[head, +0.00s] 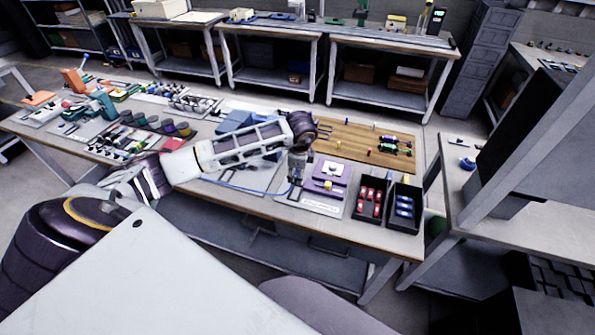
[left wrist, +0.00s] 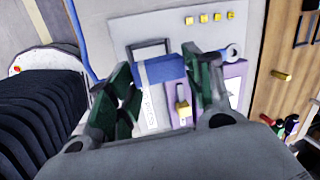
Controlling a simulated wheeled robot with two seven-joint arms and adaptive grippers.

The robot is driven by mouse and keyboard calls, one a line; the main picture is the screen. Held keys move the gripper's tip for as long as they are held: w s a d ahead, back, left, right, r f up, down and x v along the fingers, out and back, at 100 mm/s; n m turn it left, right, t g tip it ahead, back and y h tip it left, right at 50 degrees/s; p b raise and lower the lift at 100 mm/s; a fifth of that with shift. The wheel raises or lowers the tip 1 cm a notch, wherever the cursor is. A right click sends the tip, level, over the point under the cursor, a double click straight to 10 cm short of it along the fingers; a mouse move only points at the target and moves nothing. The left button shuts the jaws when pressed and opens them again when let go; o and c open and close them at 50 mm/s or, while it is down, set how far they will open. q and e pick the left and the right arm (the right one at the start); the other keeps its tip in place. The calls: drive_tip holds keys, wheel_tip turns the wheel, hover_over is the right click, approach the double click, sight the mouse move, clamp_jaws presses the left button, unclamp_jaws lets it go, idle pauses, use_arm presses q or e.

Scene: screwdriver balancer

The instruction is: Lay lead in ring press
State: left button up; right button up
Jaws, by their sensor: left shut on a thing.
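My left gripper (head: 296,180) hangs over the grey mat at the front of the workbench. In the left wrist view, its dark green fingers (left wrist: 165,88) are shut on the blue lead (left wrist: 165,69). A metal ring end (left wrist: 232,51) sticks out past the right finger, and a blue cable (left wrist: 78,38) runs up the left side. The ring press looks to be the purple plate (head: 325,185) with a white-and-yellow fixture, just right of the gripper. In the wrist view the purple plate (left wrist: 236,72) lies behind the right finger, partly hidden. My right gripper is not in view.
Two black bins, one with red parts (head: 370,194) and one with blue parts (head: 405,206), stand right of the press. A wooden board (head: 350,140) with small parts lies behind. Several tools and jars crowd the bench's left part.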

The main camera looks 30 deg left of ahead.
use_arm(q)
drive_tip(key=shift+f, duration=0.15)
use_arm(e)
drive_tip(key=shift+f, duration=0.1)
use_arm(q)
drive_tip(key=shift+f+b, duration=1.35)
drive_tip(key=shift+f, duration=1.05)
drive_tip(key=shift+f+b, duration=0.7)
drive_tip(key=shift+f, duration=0.25)
drive_tip(key=shift+f+b, duration=0.3)
drive_tip(key=shift+b, duration=0.1)
use_arm(e)
drive_tip(key=f, duration=0.1)
drive_tip(key=d+f, duration=0.1)
drive_tip(key=f, duration=0.1)
drive_tip(key=w+f, duration=0.1)
drive_tip(key=shift+d+f, duration=0.35)
drive_tip(key=shift+f, duration=0.05)
drive_tip(key=shift+s+d, duration=0.1)
drive_tip(key=shift+s, duration=0.15)
